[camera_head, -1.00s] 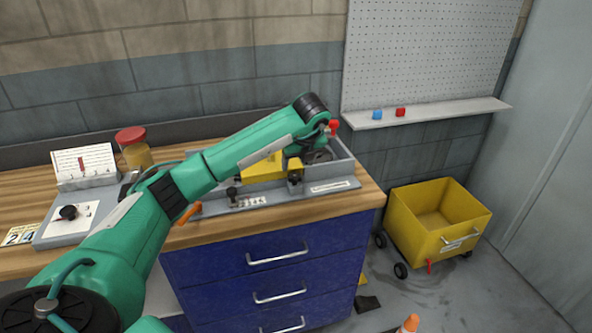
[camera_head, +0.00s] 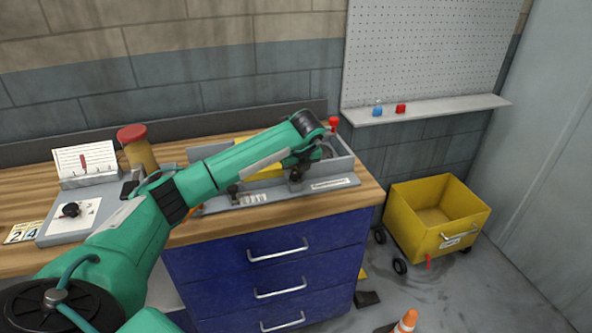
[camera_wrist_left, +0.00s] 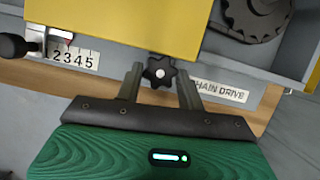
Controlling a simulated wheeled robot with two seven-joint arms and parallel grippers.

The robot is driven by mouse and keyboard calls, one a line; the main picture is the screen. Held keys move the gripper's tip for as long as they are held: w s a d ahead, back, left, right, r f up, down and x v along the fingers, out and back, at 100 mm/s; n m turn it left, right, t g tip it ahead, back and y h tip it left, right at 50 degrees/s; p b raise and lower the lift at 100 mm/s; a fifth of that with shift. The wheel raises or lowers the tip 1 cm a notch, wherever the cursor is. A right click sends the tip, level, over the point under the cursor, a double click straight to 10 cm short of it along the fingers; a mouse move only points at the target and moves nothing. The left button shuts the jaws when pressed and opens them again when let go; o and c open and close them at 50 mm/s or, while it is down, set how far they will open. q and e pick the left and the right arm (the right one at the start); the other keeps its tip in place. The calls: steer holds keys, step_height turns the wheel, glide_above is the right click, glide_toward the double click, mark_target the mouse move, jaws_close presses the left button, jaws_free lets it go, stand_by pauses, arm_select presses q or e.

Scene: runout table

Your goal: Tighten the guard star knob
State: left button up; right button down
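The guard star knob (camera_wrist_left: 160,72) is black with a pale centre. It sits at the lower edge of the yellow guard (camera_wrist_left: 130,25), which also shows behind my arm in the head view (camera_head: 268,172). My left gripper (camera_head: 297,163) is lowered over the front of the grey machine. In the left wrist view its two fingers stand apart, one on each side of the knob and close to it. I cannot tell whether they touch it. In the head view, my gripper and wrist partly cover the knob area. My right gripper is not in view.
The grey machine (camera_head: 335,184) stands on the wooden bench (camera_head: 230,232). A black-knobbed lever (camera_wrist_left: 12,46) and number scale (camera_wrist_left: 75,58) lie left of the knob. A red ball knob (camera_head: 333,122) rises behind my wrist. A red-lidded jar (camera_head: 135,145) stands at left.

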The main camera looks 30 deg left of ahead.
arm_select(q)
steer(key=shift+f+b, duration=0.15)
steer(key=shift+b, duration=0.3)
steer(key=shift+s+a+m+t+h+b, duration=0.15)
steer(key=shift+m+t+h+b, duration=0.25)
steer(key=shift+m+b, duration=1)
steer(key=shift+m, duration=0.6)
steer(key=shift+r+m+t+h, duration=0.2)
steer(key=shift+m+t+h, duration=0.1)
steer(key=shift+m, duration=0.1)
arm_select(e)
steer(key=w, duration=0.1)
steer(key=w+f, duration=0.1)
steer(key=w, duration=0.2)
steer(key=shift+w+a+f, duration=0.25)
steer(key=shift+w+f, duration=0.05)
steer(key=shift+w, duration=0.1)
arm_select(q)
steer(key=o, duration=1)
steer(key=shift+c, duration=0.2)
